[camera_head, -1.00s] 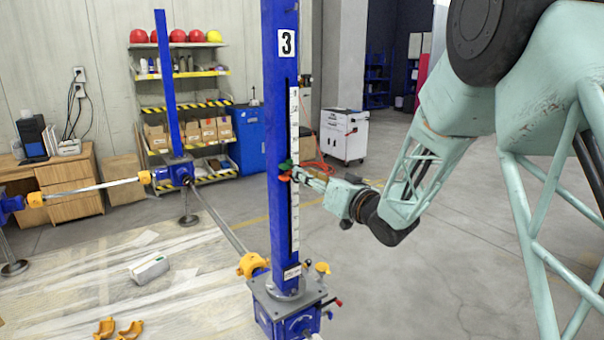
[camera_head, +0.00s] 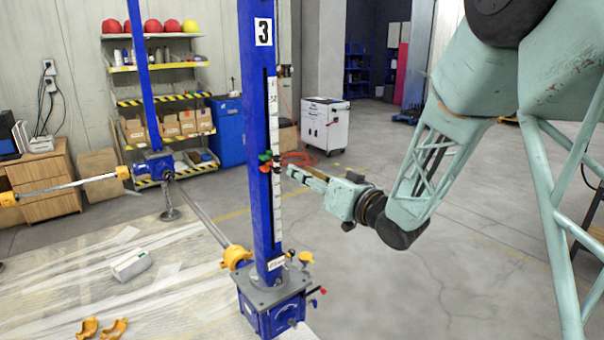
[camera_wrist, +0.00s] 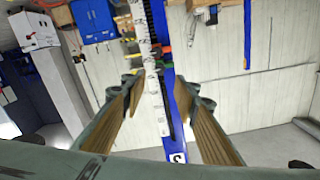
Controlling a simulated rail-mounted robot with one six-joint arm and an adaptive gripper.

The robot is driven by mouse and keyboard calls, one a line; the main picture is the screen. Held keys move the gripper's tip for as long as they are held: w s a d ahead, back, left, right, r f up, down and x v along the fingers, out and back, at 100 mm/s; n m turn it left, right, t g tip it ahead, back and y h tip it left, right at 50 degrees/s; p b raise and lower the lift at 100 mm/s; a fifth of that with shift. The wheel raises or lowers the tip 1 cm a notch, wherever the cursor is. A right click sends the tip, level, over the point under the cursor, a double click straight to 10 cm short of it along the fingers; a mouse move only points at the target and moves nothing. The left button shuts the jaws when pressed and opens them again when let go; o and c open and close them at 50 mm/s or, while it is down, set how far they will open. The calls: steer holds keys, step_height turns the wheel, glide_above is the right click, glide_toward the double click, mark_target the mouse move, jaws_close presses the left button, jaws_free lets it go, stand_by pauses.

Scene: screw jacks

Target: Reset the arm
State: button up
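My arm reaches in from the right in the head view. My gripper (camera_head: 291,173) points left at the blue screw-jack column (camera_head: 256,105) marked 3, with a small gap between its fingertips and the column. In the wrist view my gripper (camera_wrist: 153,92) has its two fingers spread, with nothing held between them. The column (camera_wrist: 182,100) and its white scale strip (camera_wrist: 155,90) show beyond the fingers. A green marker (camera_head: 265,157) and a red-orange marker (camera_head: 265,168) sit on the column's scale, apart from the fingertips.
The column stands on a blue jack base (camera_head: 270,308). A second blue column (camera_head: 138,75) stands behind at left, beside a shelf (camera_head: 165,68) with helmets. A white cabinet (camera_head: 325,125) stands at the back.

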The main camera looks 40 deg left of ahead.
stand_by(0.4)
steer(key=w+d+r+m+t+h+b, duration=0.1)
steer(key=w+d+m+t+h, duration=0.3)
steer(key=d, duration=0.8)
steer(key=w+d+r+t+h+b, duration=0.1)
steer(key=w+d+h+b, duration=0.3)
steer(key=d, duration=0.8)
steer(key=s+d+r+m+h+p, duration=0.1)
steer(key=s+d+h, duration=0.15)
steer(key=d, duration=0.95)
steer(key=s+d+m+h, duration=0.2)
steer(key=d+h, duration=0.1)
steer(key=d, duration=0.9)
steer(key=s+d+m+g+h, duration=0.2)
steer(key=s+d+h, duration=0.2)
steer(key=s+d, duration=1.35)
steer(key=s+d+f+m+g, duration=0.1)
steer(key=s+d+f+g, duration=0.1)
steer(key=s, duration=1.1)
steer(key=s+d+f+g, duration=0.2)
steer(key=s+f, duration=0.1)
steer(key=s, duration=1)
steer(key=shift+s+m+b, duration=0.35)
steer(key=shift+m, duration=0.05)
